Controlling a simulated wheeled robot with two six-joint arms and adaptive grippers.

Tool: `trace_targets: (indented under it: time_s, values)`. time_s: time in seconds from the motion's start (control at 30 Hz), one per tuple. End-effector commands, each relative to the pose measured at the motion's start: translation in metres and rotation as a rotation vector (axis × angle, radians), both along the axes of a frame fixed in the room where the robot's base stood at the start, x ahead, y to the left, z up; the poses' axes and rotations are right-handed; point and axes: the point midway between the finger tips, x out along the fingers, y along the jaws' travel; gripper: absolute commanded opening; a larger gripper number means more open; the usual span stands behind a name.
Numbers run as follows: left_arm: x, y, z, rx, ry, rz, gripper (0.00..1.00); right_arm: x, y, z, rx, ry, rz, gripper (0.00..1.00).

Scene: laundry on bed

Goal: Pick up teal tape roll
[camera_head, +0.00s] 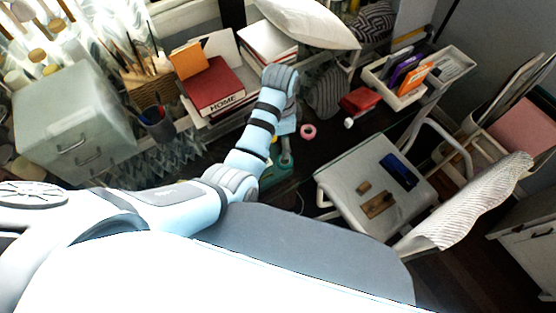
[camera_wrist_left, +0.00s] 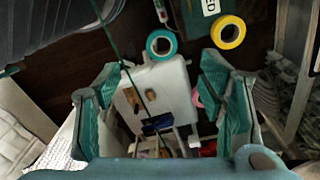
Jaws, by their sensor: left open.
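The teal tape roll (camera_wrist_left: 161,44) shows in the left wrist view as a ring lying on the dark floor, above the white seat in the picture. My left gripper (camera_wrist_left: 161,68) is open, with its two teal fingers spread wide to the left and right. The roll appears between and beyond the fingertips, apart from them, and nothing is held. In the head view my left gripper (camera_head: 284,160) points down at the end of the arm. I cannot make out the teal roll there, where the arm and gripper cover part of the floor. My right gripper is not in view.
A yellow tape roll (camera_wrist_left: 228,32) lies right of the teal one. A pink roll (camera_head: 308,131) lies on the floor near my left gripper. A white chair (camera_head: 345,172) holding small items stands to the right. Books (camera_head: 214,90) and a white-grey cabinet (camera_head: 70,120) are left.

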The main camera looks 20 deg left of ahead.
Motion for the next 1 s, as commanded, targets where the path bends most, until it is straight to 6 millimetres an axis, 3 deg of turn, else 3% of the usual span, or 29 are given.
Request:
trace_targets:
  time_s: [0.03, 0.13, 0.4, 0.57, 0.73, 0.83, 1.0]
  values:
    - [0.006, -0.005, 0.014, 0.009, -0.004, -0.057, 0.63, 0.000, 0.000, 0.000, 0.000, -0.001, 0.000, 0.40]
    - [0.009, -0.006, 0.016, 0.025, 0.002, -0.118, 0.63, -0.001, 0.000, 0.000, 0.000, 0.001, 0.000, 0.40]
    - [0.008, -0.004, -0.054, 0.027, 0.001, -0.119, 0.63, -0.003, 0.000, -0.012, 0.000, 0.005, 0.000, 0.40]
    - [0.008, -0.004, -0.075, 0.027, 0.000, -0.119, 0.63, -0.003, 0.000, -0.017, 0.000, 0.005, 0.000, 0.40]
    - [0.006, -0.006, -0.110, 0.028, -0.001, -0.118, 0.63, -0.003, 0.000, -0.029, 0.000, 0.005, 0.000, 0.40]
    - [0.006, -0.006, -0.120, 0.027, -0.002, -0.118, 0.63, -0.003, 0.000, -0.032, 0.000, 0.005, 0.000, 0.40]
    - [0.007, -0.006, -0.118, 0.026, -0.004, -0.118, 0.63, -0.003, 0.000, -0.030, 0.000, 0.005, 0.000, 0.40]
